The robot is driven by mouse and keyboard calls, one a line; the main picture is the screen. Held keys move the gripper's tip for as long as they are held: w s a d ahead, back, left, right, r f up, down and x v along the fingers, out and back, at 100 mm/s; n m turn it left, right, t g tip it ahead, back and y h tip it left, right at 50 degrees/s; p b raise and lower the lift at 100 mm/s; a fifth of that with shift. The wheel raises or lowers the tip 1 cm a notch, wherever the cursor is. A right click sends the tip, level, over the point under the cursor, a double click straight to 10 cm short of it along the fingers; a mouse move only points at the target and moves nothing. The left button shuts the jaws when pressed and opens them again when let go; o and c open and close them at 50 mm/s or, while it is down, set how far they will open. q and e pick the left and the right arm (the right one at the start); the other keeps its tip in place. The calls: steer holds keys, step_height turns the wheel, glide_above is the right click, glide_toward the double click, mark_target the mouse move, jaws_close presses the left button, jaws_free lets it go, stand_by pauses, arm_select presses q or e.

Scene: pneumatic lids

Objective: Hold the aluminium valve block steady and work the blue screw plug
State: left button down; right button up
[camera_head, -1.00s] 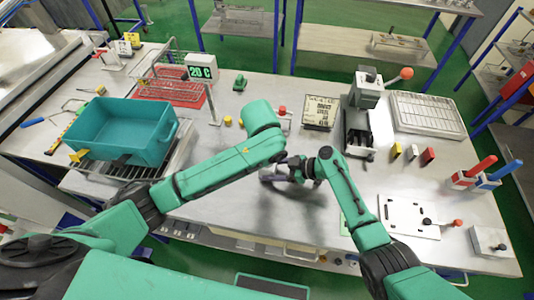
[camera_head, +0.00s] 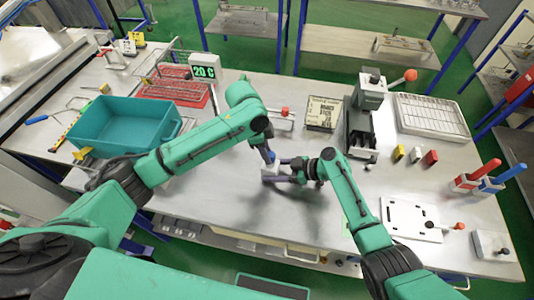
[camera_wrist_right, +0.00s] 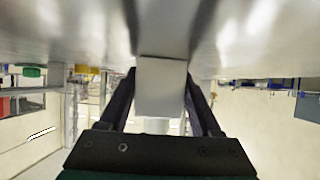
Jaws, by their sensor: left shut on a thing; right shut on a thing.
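The aluminium valve block (camera_head: 268,172) is a small pale grey piece just above or on the bench, near its front middle. My right gripper (camera_head: 277,177) is shut on it from the right. In the right wrist view the block (camera_wrist_right: 162,88) is a plain grey box between the two dark fingers. The blue screw plug (camera_head: 271,157) shows as a small blue spot at the top of the block. My left gripper (camera_head: 269,154) points down from above and is shut at the plug, which its fingers mostly hide. I cannot tell how far the plug is screwed in.
A teal bin (camera_head: 125,128) stands at the left on the bench (camera_head: 225,195). A grey press with a red knob (camera_head: 360,125) and a labelled box (camera_head: 322,113) stand behind, to the right. A white plate (camera_head: 410,218) lies at the right. The bench around the block is clear.

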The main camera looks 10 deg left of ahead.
arm_select(q)
steer(key=shift+w+m, duration=0.1)
steer(key=shift+m, duration=0.7)
steer(key=shift+w+m+g, duration=0.2)
steer(key=shift+m+g, duration=0.3)
steer(key=shift+m, duration=0.7)
steer(key=m, duration=0.4)
steer(key=shift+w+d+g, duration=0.1)
steer(key=shift+w+g, duration=0.1)
steer(key=shift+g, duration=0.2)
steer(key=shift+m+y, duration=0.3)
steer(key=shift+m, duration=0.5)
